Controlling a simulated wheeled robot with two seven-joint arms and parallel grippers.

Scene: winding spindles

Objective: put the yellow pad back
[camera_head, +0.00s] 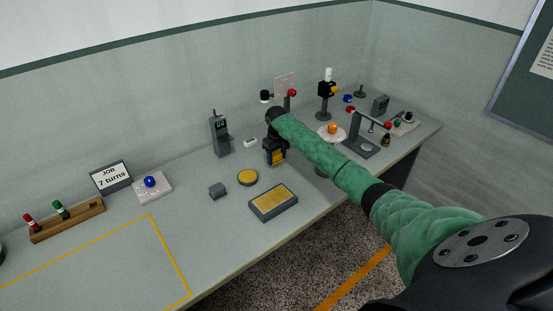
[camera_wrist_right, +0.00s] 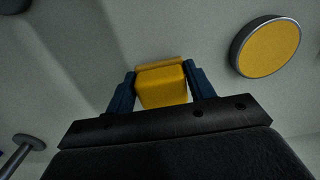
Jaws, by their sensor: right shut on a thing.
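The yellow pad (camera_wrist_right: 162,88) is a small yellow block between the two blue fingers of my right gripper (camera_wrist_right: 161,78) in the wrist view. In the head view the right gripper (camera_head: 277,157) is over the middle of the bench, shut on the pad, whose yellow shows between the fingers. I cannot tell whether the pad touches the bench top. A round yellow disc with a dark rim (camera_head: 248,177) lies to the left; it also shows in the wrist view (camera_wrist_right: 268,47). A grey tray with a yellow top (camera_head: 263,213) lies nearer the front edge. My left gripper is not in view.
A small grey block (camera_head: 217,191) lies left of the disc. A dark handset-like device (camera_head: 219,135) stands behind. A white dish with an orange ball (camera_head: 332,129) and a grey stand (camera_head: 362,145) are at right. The yellow-outlined area (camera_head: 110,265) at front left is clear.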

